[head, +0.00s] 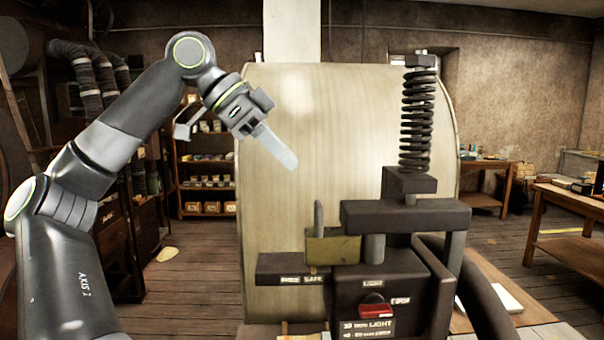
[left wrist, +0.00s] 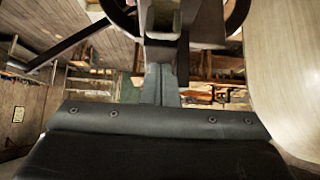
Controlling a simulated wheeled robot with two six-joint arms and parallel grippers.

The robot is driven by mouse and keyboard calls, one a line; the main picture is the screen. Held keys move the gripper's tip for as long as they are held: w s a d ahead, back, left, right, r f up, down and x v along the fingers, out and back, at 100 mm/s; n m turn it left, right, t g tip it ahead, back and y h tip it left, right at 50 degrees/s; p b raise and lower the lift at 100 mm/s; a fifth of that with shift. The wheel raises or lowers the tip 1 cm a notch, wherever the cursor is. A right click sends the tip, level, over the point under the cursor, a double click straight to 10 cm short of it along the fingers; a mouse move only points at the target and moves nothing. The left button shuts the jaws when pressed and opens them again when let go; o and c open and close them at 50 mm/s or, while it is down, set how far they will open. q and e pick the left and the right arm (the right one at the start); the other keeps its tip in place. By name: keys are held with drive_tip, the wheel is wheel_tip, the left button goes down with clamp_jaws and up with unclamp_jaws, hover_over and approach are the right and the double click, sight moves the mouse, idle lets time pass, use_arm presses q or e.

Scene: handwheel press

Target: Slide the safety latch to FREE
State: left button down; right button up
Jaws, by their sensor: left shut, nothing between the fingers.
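The safety latch, a dull brass block (head: 340,250) with an upright grey tab (head: 318,216), sits on a dark rail (head: 275,265) at the front of the press. Two small labels show on the rail; the right one reads SAFE (head: 313,279), and the left one (head: 290,279) is hard to read. The block's left end is above the SAFE label. My left gripper (head: 288,164) is shut and empty, up and left of the latch, apart from it. Its closed fingers (left wrist: 164,85) also show in the left wrist view. My right gripper is not in view.
A large pale curved panel (head: 300,120) stands behind the latch. A black coil spring (head: 417,120) and a dark press block (head: 405,216) rise to the right. A red-lit switch (head: 374,311) is below. The space between my left gripper and the latch looks clear.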

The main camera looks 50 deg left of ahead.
use_arm(q)
drive_tip(key=p+x, duration=0.1)
drive_tip(key=x, duration=0.8)
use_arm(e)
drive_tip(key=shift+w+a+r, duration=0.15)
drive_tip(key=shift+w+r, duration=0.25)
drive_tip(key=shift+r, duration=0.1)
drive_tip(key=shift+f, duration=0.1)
